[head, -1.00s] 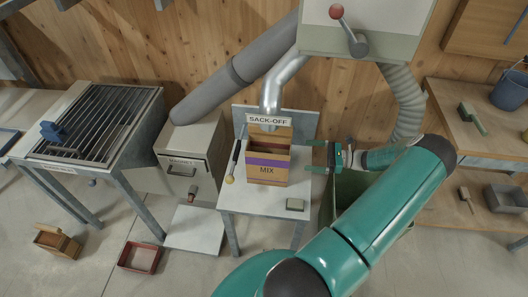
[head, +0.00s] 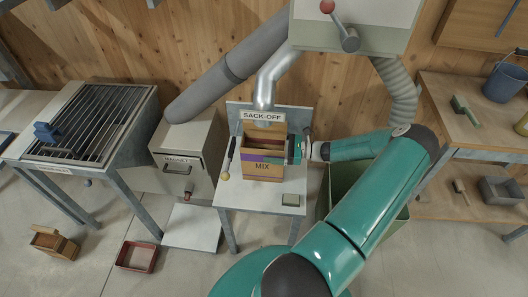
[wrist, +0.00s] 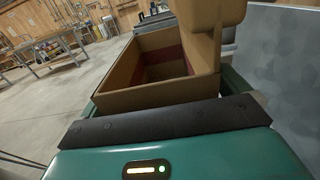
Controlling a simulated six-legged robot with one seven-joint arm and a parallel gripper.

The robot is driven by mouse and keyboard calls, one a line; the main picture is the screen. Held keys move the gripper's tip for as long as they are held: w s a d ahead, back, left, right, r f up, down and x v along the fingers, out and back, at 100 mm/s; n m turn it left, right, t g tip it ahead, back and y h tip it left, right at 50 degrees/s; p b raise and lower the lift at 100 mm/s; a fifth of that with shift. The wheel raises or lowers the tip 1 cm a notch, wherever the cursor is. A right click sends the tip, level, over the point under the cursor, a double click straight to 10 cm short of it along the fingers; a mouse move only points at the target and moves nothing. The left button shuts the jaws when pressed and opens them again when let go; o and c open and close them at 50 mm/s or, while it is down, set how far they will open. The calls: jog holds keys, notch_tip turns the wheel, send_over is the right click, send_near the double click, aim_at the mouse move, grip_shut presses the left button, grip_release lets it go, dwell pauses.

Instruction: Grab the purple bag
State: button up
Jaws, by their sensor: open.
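The bag (head: 262,170) is a brown, open-topped, box-shaped sack with a purple band and the word MIX. It stands upright on the small table (head: 230,197) below the SACK-OFF spout (head: 265,95). My gripper (head: 280,150) is open and has come in from the right, level with the bag's upper part. In the wrist view the bag's open top (wrist: 165,70) is just ahead of the palm, with green finger parts showing on both sides of it. The fingertips are largely hidden by the bag, and I cannot tell whether they touch it.
A dark-handled tool with a yellow end (head: 226,172) leans left of the bag. A small grey-green block (head: 291,200) lies at the table's front right. A green bin (head: 350,185) stands to the right beneath my arm. The magnet cabinet (head: 185,160) is to the left.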

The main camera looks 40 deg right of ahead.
jog(key=shift+w+a, duration=0.15)
jog(key=shift+w, duration=0.1)
jog(key=c, duration=1.3)
jog(key=shift+c, duration=1)
jog(key=shift+r, duration=0.1)
